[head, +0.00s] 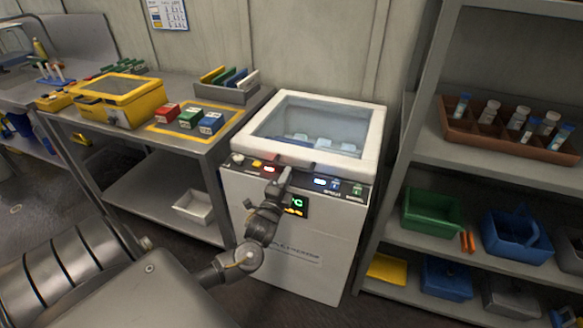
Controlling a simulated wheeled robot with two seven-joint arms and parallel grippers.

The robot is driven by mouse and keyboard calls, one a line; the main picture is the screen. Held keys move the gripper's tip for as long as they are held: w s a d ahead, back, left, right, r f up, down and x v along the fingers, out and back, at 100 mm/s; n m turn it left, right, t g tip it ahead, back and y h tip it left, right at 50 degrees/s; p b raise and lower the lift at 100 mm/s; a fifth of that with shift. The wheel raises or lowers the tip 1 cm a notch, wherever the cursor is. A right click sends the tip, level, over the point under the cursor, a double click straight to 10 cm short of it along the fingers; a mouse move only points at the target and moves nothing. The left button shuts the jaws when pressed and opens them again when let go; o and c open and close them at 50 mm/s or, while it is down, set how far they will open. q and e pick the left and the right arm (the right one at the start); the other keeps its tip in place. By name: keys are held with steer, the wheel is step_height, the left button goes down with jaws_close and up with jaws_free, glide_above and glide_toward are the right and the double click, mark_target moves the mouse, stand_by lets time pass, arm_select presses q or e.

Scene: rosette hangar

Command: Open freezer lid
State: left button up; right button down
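The freezer (320,240) is a white chest in the middle of the head view. Its lid (308,128) has a white frame around a glass pane and lies shut on top. Pale items show dimly through the glass. My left gripper (284,176) is at the freezer's front, by the control strip just below the lid's front edge. It is seen from behind and covers part of the strip and display. I cannot tell whether it touches the lid or whether its fingers are open. My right gripper is not in view.
A steel table (140,133) on the left holds a yellow box (118,98), small coloured blocks (190,118) and a grey rack (228,90). A shelf unit (520,180) with a brown vial tray (505,130) and coloured bins stands close on the right. The space above the lid looks clear.

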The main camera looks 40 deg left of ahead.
arm_select(q)
steer(key=shift+x, duration=2.3)
jaws_close()
